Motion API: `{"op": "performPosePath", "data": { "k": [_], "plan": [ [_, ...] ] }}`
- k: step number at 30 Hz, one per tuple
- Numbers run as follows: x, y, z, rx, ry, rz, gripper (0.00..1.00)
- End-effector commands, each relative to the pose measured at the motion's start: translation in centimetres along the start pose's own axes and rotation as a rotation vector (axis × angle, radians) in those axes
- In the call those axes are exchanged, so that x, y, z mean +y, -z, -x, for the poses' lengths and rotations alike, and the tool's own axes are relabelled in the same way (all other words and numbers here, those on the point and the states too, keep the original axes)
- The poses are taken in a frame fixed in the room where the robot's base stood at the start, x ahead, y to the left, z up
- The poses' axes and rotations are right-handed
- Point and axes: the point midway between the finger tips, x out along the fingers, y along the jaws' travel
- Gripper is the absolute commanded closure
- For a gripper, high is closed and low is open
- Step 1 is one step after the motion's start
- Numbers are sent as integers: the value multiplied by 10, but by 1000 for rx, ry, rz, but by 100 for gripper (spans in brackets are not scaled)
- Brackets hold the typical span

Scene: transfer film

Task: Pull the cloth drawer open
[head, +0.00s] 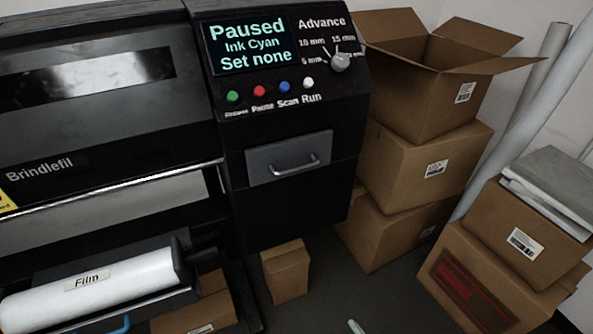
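The drawer (270,161) is a grey front panel set in the black machine cabinet, below the control panel. My gripper does not show in the head view.
The control panel (255,50) shows "Paused, Ink Cyan, Set none". A film roll (90,285) lies at lower left. Stacked cardboard boxes (420,165) stand close right of the cabinet. A small box (286,272) stands on the floor below the drawer.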

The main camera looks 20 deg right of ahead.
Motion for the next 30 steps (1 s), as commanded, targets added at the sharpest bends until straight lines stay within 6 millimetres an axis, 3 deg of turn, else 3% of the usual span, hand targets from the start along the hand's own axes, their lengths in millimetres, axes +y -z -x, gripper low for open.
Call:
{"op": "performPosePath", "data": {
  "k": [3,15,24,30],
  "plan": [
    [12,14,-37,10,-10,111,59],
    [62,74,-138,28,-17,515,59],
    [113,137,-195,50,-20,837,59],
    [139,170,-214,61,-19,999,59]
  ]
}}
